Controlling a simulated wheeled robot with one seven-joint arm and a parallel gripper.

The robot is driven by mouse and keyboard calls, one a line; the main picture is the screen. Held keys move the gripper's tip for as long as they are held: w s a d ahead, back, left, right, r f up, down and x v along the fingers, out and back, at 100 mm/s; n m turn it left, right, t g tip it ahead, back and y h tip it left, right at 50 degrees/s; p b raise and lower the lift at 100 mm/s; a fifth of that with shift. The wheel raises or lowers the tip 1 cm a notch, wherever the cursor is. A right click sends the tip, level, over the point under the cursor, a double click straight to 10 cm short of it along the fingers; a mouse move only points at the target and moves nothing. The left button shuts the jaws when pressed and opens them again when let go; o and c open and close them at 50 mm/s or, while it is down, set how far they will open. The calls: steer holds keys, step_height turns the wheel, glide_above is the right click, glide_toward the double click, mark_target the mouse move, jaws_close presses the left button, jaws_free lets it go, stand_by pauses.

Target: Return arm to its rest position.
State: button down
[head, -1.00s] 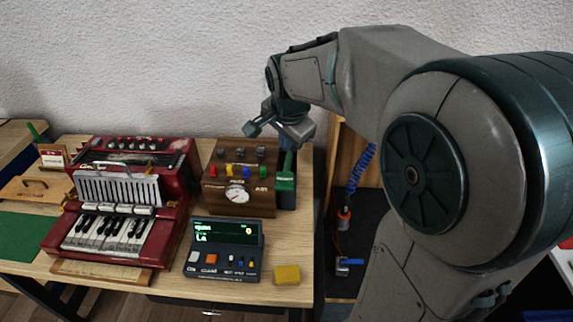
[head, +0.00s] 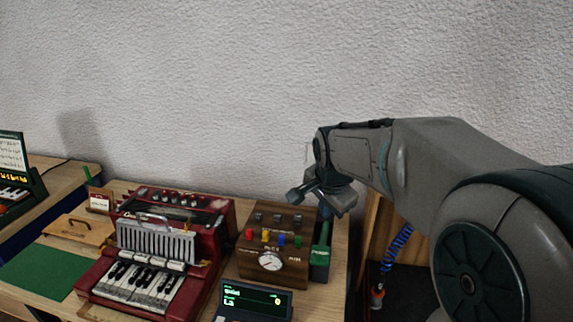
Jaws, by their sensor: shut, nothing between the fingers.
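My gripper (head: 321,196) hangs in the air above the right end of the bench, just above and behind the wooden box with the dial. Its fingers look close together with nothing between them. My arm reaches in from the right side of the head view, bent, with its large shoulder joint at the lower right. The gripper appears apart from the box (head: 268,262) below it.
A red accordion-like instrument (head: 165,247) stands on the wooden bench (head: 52,297). A dark device with a lit screen (head: 252,299) sits in front of the box. A green part (head: 319,250) stands beside the box. A blue coiled hose (head: 398,245) hangs to the right.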

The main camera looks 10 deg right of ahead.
steer(key=s+f+n, duration=0.2)
steer(key=s+n, duration=0.3)
steer(key=s, duration=0.5)
steer(key=s+f+n+g, duration=0.1)
steer(key=s+f+n, duration=0.1)
steer(key=s+n, duration=0.4)
steer(key=s, duration=0.4)
steer(key=shift+s+d+f+y, duration=0.2)
steer(key=shift+s+f+y, duration=0.05)
steer(key=shift+f+y, duration=0.1)
